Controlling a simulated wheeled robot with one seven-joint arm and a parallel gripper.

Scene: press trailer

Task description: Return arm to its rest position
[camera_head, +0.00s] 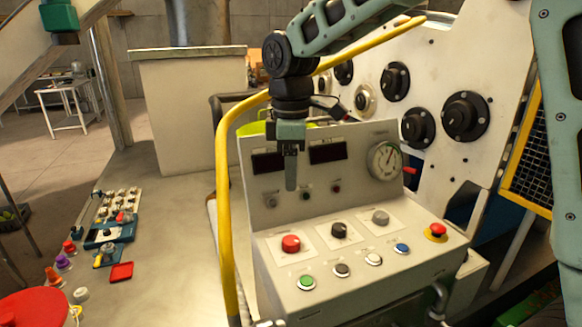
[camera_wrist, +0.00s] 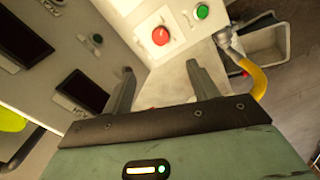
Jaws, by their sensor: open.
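My gripper (camera_head: 290,172) hangs in front of the upright back panel of the grey control box (camera_head: 370,285), pointing down. In the wrist view its two fingers (camera_wrist: 160,88) are spread apart with nothing between them. The box's sloped face carries a red knob (camera_head: 291,243), a black knob (camera_head: 339,230), a green button (camera_head: 306,282) and a red emergency button (camera_head: 437,230). The red knob (camera_wrist: 160,36) and green button (camera_wrist: 203,11) also show in the wrist view, beyond the fingers. No contact between the gripper and the box is visible.
A yellow rail (camera_head: 226,200) curves close to the left of the box and passes behind my arm. A white panel with large black dials (camera_head: 465,116) stands at the right. Small coloured parts and a red disc (camera_head: 35,308) lie on the bench at left.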

